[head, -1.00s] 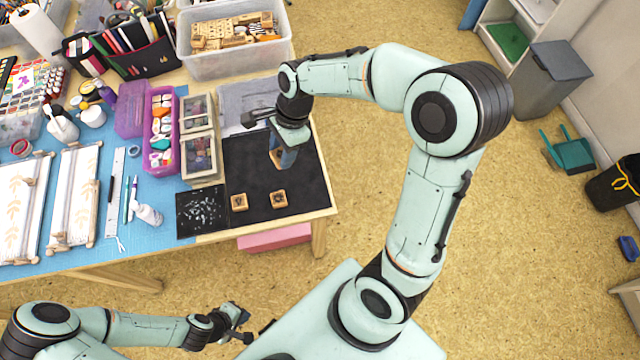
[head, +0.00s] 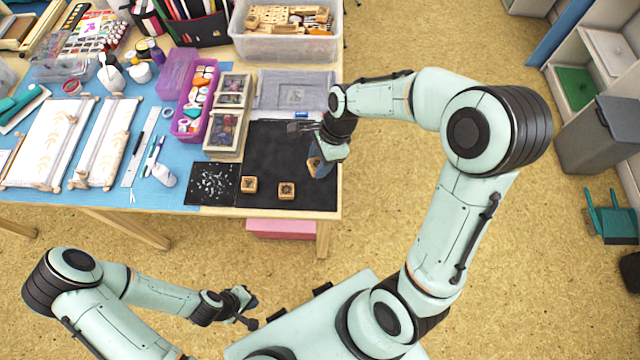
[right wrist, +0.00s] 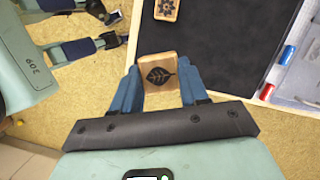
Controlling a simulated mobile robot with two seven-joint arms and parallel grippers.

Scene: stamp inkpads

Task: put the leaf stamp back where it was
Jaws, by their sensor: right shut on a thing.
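My right gripper (head: 316,168) is shut on the leaf stamp, over the right edge of the black mat (head: 275,150). The leaf stamp (right wrist: 160,82) is a light wooden block between the blue fingers in the right wrist view, its dark leaf print facing the camera. In the head view the stamp (head: 312,162) is mostly hidden by the gripper. Whether it touches the mat is unclear. Two other wooden stamps sit near the mat's front edge, a left one (head: 249,184) and a right one (head: 287,190). My left gripper (head: 246,300) hangs off the table; its jaw opening is unclear.
A dark speckled sheet (head: 213,184) lies left of the mat. Lidded ink boxes (head: 223,130) and a purple case (head: 187,128) stand further left. A grey translucent lid (head: 292,92) and a bin of wooden blocks (head: 285,45) are behind. Mid-mat is clear.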

